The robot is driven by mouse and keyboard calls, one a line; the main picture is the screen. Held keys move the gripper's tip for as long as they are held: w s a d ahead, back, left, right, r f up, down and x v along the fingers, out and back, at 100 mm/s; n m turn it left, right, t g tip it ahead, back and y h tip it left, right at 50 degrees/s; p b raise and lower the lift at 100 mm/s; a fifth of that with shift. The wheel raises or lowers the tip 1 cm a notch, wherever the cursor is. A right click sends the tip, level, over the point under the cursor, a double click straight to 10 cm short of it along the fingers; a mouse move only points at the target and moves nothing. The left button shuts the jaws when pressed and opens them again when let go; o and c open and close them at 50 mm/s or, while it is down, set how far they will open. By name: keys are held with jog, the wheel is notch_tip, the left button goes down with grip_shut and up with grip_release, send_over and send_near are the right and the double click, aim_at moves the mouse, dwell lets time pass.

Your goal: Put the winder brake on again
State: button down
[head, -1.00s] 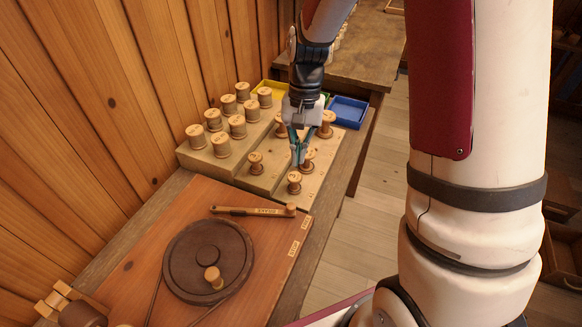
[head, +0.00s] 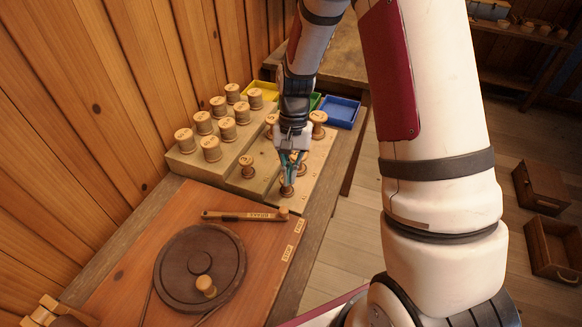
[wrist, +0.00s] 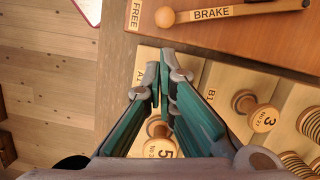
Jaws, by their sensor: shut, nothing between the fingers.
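The brake (head: 240,215) is a wooden lever marked BRAKE, lying across the far part of the orange-brown winder board (head: 150,240). Its round knob (head: 283,212) is at its right end, beside the FREE label (head: 300,227); the STOP label (head: 287,253) is nearer the camera. The wrist view shows the knob (wrist: 165,17) by the FREE label (wrist: 136,14) at the top. My gripper (head: 290,178) is shut and empty, over the front of the stepped spool block, apart from the lever. The wrist view shows its fingertips (wrist: 160,73) together, pointing towards the knob.
The spool block (head: 232,180) carries several numbered spools; spool 5 (wrist: 160,150) is under my fingers. The dark winder wheel (head: 175,270) with its upright handle (head: 205,286) is on the board. A blue tray (head: 340,112) stands behind. The wooden wall (head: 100,110) bounds the left.

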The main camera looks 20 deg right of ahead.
jog(key=shift+x, duration=3)
jog(key=s+a+m+p, duration=0.1)
jog(key=s, duration=0.1)
jog(key=s+a+m+p, duration=0.1)
jog(key=s+p, duration=0.1)
jog(key=s, duration=0.1)
jog(key=s+a+m+p, duration=0.1)
jog(key=s+m+p, duration=0.1)
jog(key=shift+s+a+r+t+y, duration=0.2)
jog(key=shift+s+t+y, duration=0.1)
jog(key=shift+s+t, duration=0.1)
jog(key=shift+s+a+f+m, duration=0.2)
jog(key=shift+s+a+m, duration=0.1)
